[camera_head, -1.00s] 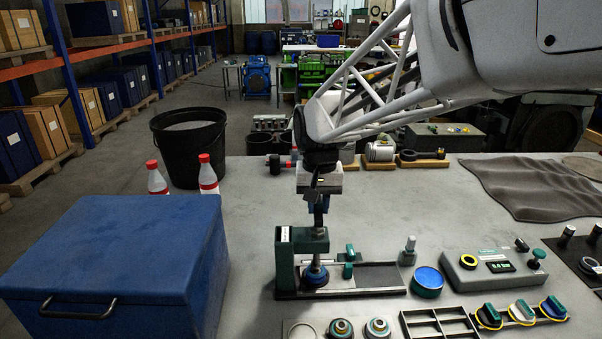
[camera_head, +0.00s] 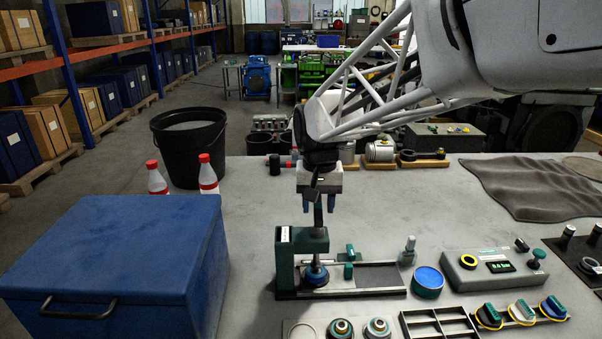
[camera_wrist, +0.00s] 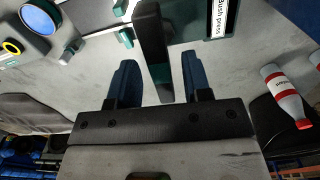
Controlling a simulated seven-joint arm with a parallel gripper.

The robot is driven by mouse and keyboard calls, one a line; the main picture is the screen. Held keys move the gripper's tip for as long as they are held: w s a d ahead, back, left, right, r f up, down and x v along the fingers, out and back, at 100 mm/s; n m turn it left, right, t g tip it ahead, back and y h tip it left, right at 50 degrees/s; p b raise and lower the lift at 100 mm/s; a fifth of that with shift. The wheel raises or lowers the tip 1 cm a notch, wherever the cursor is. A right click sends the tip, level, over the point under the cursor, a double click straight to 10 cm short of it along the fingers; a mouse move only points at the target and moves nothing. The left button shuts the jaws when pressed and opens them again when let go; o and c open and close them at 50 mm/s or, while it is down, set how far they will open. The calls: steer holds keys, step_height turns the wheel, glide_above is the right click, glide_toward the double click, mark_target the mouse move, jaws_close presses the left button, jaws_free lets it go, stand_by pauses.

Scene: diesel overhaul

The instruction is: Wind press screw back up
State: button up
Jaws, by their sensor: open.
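The green press (camera_head: 302,262) stands upright on the bench, with a label on its frame that reads as a press in the wrist view (camera_wrist: 205,30). Its dark screw handle (camera_head: 318,214) rises from the top, and a blue round piece (camera_head: 315,275) sits under the screw on the press base. My gripper (camera_head: 319,205) points down above the press. Its two blue fingers are spread on either side of the dark handle. In the wrist view the open fingers (camera_wrist: 155,82) show a clear gap to the handle bar (camera_wrist: 152,45) between them.
A large blue case (camera_head: 125,260) stands left of the press, with two red-capped bottles (camera_head: 208,176) behind it. A blue-topped round pot (camera_head: 428,281) and a grey gauge box (camera_head: 493,266) lie to the right. Trays of parts line the front. The bench behind the press is mostly clear.

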steer(key=shift+r, duration=2.65)
steer(key=shift+r, duration=2)
steer(key=s+d+f+t, duration=0.1)
steer(key=s+d+f, duration=0.2)
steer(key=s, duration=0.5)
steer(key=s+d+f, duration=0.3)
steer(key=s+d, duration=0.2)
steer(key=s, duration=0.4)
steer(key=s+d+f+t, duration=0.1)
steer(key=s+d+f, duration=0.2)
steer(key=s, duration=0.6)
steer(key=shift+d+f+t, duration=0.3)
steer(key=shift+d+f, duration=0.1)
steer(key=shift+d, duration=0.3)
